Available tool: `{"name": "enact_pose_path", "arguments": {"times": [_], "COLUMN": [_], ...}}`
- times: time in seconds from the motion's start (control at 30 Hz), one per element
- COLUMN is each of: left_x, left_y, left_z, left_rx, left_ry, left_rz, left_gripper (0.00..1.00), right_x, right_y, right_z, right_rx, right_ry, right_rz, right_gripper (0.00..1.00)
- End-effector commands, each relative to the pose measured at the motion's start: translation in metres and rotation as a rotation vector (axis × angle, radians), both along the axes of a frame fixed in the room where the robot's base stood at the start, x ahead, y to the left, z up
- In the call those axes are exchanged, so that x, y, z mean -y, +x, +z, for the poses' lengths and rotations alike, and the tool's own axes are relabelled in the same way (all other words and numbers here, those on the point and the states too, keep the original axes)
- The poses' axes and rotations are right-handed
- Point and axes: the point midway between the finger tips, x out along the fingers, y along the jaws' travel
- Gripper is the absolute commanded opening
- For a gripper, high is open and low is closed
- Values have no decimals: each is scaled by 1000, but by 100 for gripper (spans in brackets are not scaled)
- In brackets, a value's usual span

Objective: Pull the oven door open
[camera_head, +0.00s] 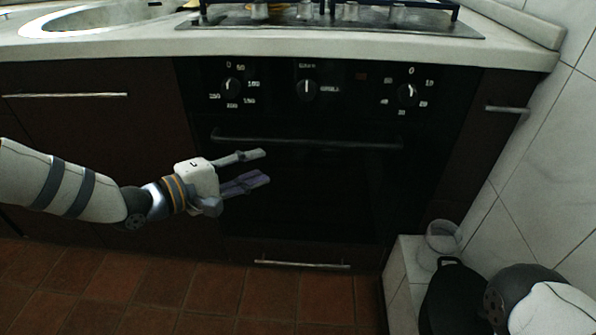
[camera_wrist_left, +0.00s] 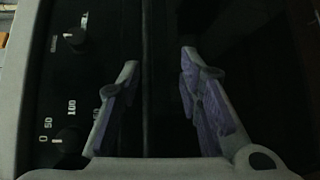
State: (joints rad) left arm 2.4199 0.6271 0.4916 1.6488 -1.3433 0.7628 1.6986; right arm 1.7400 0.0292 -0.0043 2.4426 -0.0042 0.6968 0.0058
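The oven door (camera_head: 330,200) is black and closed, below a panel with three knobs. Its dark horizontal handle (camera_head: 320,143) runs across the top of the door. My left gripper (camera_head: 264,167) is open and empty in front of the door, near the left part of the handle and appearing slightly below it in the head view. In the left wrist view the open fingers (camera_wrist_left: 160,62) point toward the oven front, and a dark vertical band, likely the handle (camera_wrist_left: 147,40), shows between them. No contact with the handle is visible. My right gripper is not in view.
The pale countertop (camera_head: 110,45) with a hob (camera_head: 340,20) overhangs the oven. A drawer with a metal handle (camera_head: 302,264) lies below the door. The tiled floor (camera_head: 190,290) in front is clear.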

Motion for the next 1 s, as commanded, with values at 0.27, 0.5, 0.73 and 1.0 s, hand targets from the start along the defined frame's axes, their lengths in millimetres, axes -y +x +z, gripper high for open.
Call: {"name": "enact_pose_path", "arguments": {"times": [0.27,0.5,0.73,1.0], "left_x": [23,64,80,81], "left_y": [37,77,93,93], "left_z": [7,-2,-3,-2], "left_rx": [23,20,20,20], "left_ry": [-28,-29,-28,-28], "left_rz": [-2,-1,-1,-1], "left_gripper": [33,33,33,24], "right_x": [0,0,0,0], "right_y": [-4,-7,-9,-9], "right_z": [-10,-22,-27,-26], "right_rx": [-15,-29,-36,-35], "right_ry": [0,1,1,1], "right_rz": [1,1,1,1], "right_gripper": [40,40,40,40]}}
